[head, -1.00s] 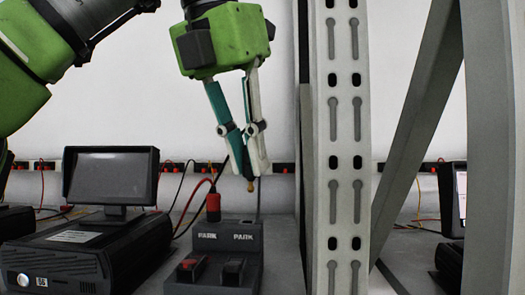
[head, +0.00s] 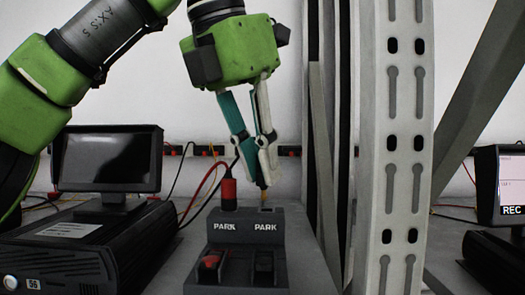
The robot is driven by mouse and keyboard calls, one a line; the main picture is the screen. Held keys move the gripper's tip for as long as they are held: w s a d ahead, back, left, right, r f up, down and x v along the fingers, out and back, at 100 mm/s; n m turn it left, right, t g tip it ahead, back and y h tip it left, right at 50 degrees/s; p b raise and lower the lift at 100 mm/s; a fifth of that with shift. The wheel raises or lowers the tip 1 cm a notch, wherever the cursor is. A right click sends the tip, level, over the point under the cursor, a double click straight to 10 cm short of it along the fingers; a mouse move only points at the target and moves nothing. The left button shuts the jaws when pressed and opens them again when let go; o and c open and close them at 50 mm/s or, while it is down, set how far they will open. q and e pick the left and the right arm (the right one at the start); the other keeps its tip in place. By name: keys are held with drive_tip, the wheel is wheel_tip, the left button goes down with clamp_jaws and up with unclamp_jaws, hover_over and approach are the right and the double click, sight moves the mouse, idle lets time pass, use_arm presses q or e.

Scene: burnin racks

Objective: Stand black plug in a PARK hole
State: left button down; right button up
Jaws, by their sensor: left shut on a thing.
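My left gripper (head: 261,163) is shut on the black plug (head: 263,185), which is mostly hidden between the fingers. Its gold-coloured tip points down, just above the right PARK position of the dark park block (head: 246,228). A small gap appears to remain between tip and block top. A red plug (head: 228,189) stands upright in the left PARK position with a red lead. The right PARK hole (head: 266,209) shows only as a small patch on the block's top. My right gripper is not in view.
The block's lower front has a red socket (head: 209,268) and a black socket (head: 263,266). A black device with a screen (head: 107,160) stands on the left. A perforated grey rack post (head: 391,160) rises close on the right. Leads run along the back wall.

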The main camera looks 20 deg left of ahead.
use_arm(q)
drive_tip(key=shift+s+d, duration=0.15)
drive_tip(key=shift+s+d+r, duration=0.1)
drive_tip(key=shift+d, duration=0.1)
drive_tip(key=shift+w+a, duration=0.2)
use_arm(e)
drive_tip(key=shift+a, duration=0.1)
use_arm(q)
drive_tip(key=shift+s, duration=0.1)
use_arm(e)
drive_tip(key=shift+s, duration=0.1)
use_arm(q)
drive_tip(key=shift+d+f, duration=0.1)
drive_tip(key=shift+f, duration=0.25)
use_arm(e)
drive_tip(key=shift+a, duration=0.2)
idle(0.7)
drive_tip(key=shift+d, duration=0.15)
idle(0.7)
